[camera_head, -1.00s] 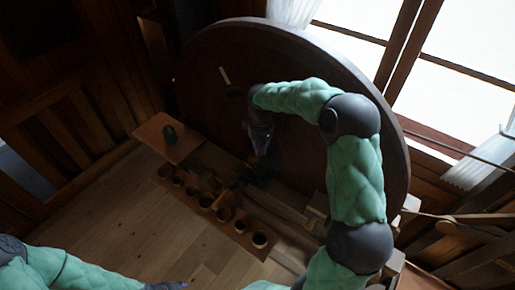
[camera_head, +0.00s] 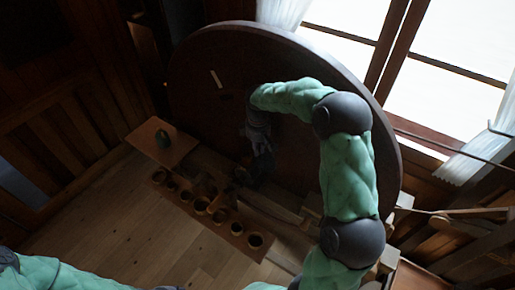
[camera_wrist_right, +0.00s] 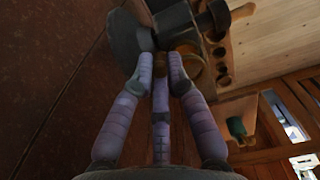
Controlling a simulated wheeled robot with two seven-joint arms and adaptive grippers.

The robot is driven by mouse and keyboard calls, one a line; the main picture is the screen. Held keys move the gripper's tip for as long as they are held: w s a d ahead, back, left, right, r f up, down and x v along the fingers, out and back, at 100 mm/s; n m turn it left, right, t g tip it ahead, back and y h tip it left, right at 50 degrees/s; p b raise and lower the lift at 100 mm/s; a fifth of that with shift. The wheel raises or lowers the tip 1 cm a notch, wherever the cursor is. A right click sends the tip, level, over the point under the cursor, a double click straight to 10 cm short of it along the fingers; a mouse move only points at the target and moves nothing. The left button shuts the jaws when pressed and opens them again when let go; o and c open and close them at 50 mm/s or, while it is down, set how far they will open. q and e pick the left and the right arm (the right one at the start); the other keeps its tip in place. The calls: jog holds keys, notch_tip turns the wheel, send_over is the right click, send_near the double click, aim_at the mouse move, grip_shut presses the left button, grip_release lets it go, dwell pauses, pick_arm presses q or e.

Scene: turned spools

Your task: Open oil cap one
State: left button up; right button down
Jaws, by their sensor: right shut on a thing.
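My right gripper (camera_head: 263,165) reaches down in front of the large dark round disc (camera_head: 208,120), beside a dark mechanism low at its front. In the right wrist view the long, purple-grey fingers of this gripper (camera_wrist_right: 160,64) close together on a small brownish piece, which looks like the oil cap (camera_wrist_right: 158,60). The fingers hide most of it. A dark grey rounded body (camera_wrist_right: 126,40) is right beside the fingertips. I cannot tell whether the cap is still seated. Only a sliver of my left gripper (camera_head: 168,288) shows at the bottom edge of the head view.
A long board with several small round cups (camera_head: 254,241) lies on the plank floor (camera_head: 130,220), left of my right gripper. Wooden beams lie right of the mechanism. Floor at the lower left is clear.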

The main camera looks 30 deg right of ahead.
jog(key=shift+s, duration=0.1)
jog(key=c, duration=1.2)
grip_release()
jog(key=shift+r, duration=0.5)
notch_tip(320, 180, up, 11)
jog(key=shift+f, duration=0.1)
